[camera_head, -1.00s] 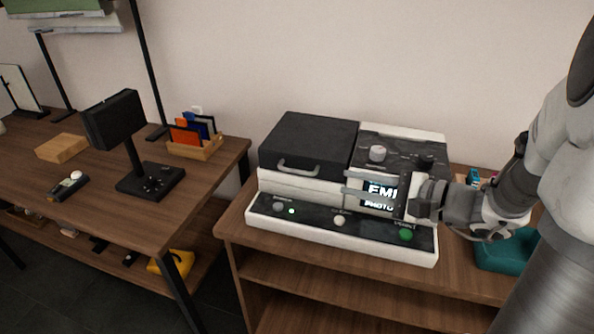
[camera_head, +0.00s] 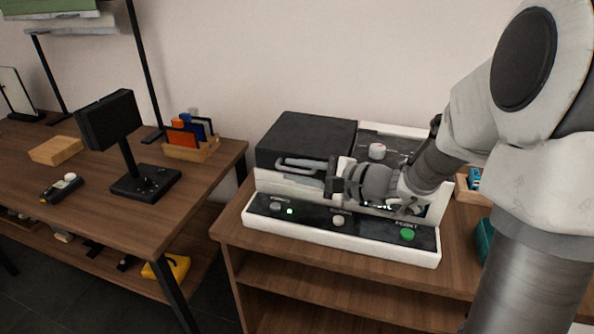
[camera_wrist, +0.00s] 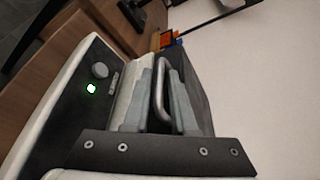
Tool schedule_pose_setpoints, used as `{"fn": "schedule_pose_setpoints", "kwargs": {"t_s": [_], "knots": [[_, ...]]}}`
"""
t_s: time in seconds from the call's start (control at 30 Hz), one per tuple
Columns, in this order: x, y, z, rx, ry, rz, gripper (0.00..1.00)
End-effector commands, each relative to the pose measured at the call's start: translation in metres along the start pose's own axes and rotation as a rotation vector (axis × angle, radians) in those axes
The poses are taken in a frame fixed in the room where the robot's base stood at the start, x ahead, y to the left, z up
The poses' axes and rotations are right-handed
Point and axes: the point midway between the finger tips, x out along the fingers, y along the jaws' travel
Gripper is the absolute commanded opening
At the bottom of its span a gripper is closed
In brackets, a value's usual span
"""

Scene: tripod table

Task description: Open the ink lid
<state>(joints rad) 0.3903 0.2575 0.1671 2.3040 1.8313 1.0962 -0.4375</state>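The printer on the wooden cabinet has a black ink lid (camera_head: 305,135) on its left half, and the lid looks closed. The lid also shows in the wrist view, partly behind my right finger. Its grey bar handle (camera_wrist: 160,92) stands between my two fingers. My gripper (camera_head: 283,164) is at the front of the lid, reaching in from the right. In the wrist view my gripper (camera_wrist: 162,66) is open, with a finger on each side of the handle and gaps visible. In the head view the fingers hide much of the handle.
The printer's front panel (camera_head: 315,226) has a green light, a pale button and a green button (camera_head: 407,234) below my gripper. A knob (camera_head: 377,151) stands on the right half. My arm hides most of the screen. A second table (camera_head: 215,170) stands left, across a gap.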

Motion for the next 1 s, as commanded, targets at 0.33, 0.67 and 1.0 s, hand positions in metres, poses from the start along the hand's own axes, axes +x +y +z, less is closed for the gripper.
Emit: {"fn": "schedule_pose_setpoints", "kwargs": {"t_s": [0.33,0.67,1.0], "knots": [[-0.0004,0.0001,0.0001,0.0,-0.001,0.0,0.0],[-0.0005,0.0002,0.0001,0.0,-0.001,0.0,0.0],[-0.0006,0.0002,0.0001,0.0,-0.001,0.0,0.0]]}}
